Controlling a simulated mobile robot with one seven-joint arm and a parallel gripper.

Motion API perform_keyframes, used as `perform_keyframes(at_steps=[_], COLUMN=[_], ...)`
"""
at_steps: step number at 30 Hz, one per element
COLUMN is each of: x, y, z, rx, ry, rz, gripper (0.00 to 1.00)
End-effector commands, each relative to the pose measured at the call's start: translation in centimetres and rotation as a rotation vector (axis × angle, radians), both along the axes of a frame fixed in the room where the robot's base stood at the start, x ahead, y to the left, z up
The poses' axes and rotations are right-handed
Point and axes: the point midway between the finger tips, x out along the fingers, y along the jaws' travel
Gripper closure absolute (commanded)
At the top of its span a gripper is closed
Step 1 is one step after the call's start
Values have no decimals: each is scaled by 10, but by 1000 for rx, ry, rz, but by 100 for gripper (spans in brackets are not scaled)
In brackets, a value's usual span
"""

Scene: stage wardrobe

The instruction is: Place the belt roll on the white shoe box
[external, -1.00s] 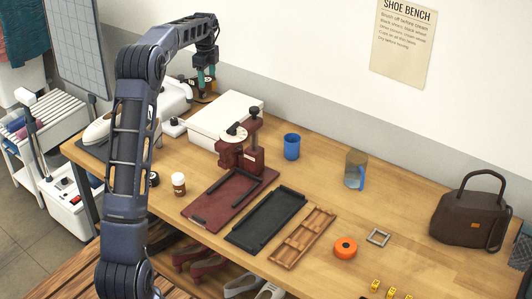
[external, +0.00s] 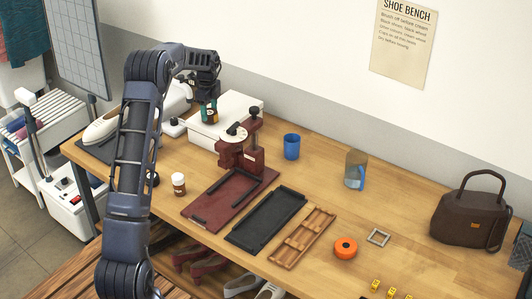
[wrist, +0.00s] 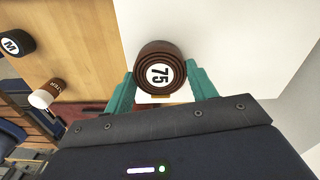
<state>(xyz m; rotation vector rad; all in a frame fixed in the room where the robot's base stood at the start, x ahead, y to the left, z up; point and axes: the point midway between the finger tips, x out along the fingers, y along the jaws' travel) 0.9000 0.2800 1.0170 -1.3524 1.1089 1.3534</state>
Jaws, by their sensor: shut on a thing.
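The belt roll (wrist: 149,50) is a dark brown coil with a white label reading 75. My gripper (external: 208,114) is shut on it, with a teal finger on each side of the roll in the wrist view (wrist: 160,88). The white shoe box (external: 238,105) stands on the bench towards the back wall. In the external view my gripper is in front of or over the box's left part. In the wrist view the box top (wrist: 245,40) fills the area behind and right of the roll. I cannot tell the gap between roll and box.
A dark red press (external: 240,150) stands close to the box's front right. A brown, white-capped bottle (external: 178,186) and a dark roll marked M (wrist: 14,44) are on the bench to the left. A blue cup (external: 291,147) stands right of the press. Bench around the cup is clear.

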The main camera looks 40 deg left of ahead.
Motion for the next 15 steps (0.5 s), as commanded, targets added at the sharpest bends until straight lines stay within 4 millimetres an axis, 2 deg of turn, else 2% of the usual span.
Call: perform_keyframes(at_steps=[2, 13, 14, 15], x=[0, 0, 0, 0], y=[0, 0, 0, 0], z=[-6, -9, -9, -9], rx=[0, 0, 0, 0], ry=[0, -1, -1, -1], rz=[0, 0, 0, 0], gripper=[68, 68, 40, 32])
